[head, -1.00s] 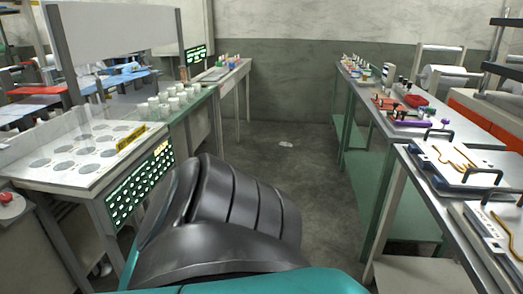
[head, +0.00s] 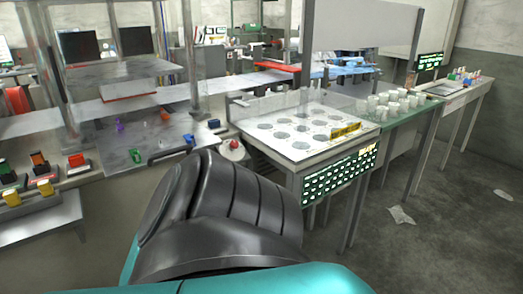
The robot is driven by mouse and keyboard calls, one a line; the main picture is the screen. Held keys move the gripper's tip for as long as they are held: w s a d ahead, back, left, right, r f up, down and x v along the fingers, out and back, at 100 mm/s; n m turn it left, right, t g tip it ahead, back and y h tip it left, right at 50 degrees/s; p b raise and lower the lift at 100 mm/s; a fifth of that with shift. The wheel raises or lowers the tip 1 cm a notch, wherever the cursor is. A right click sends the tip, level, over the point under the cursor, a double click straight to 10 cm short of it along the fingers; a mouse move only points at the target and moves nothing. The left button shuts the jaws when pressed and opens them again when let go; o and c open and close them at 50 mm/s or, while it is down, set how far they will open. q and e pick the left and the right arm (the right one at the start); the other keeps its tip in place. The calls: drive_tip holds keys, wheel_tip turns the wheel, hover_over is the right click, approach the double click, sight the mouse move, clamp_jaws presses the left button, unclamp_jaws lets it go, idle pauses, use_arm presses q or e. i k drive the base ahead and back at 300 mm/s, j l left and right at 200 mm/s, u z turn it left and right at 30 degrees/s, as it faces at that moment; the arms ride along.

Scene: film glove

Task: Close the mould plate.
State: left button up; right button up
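I cannot make out a mould plate for certain in the head view. A white table with a top of round holes (head: 262,118) stands in the middle, with a yellow label (head: 345,130) on its top and a dark panel of pale ovals (head: 338,172) on its front. At the left, a grey station (head: 160,148) carries small coloured pieces. Neither gripper shows. A black and teal part of my own body fills the bottom centre and hides the floor behind it.
A red round button (head: 233,145) stands left of the holed table. White cups (head: 384,106) stand on the green-edged bench behind it. Grey floor (head: 450,220) is open at the right, with a pale scrap (head: 401,215) on it.

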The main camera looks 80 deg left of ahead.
sight(158, 141)
drive_tip(key=u, duration=3)
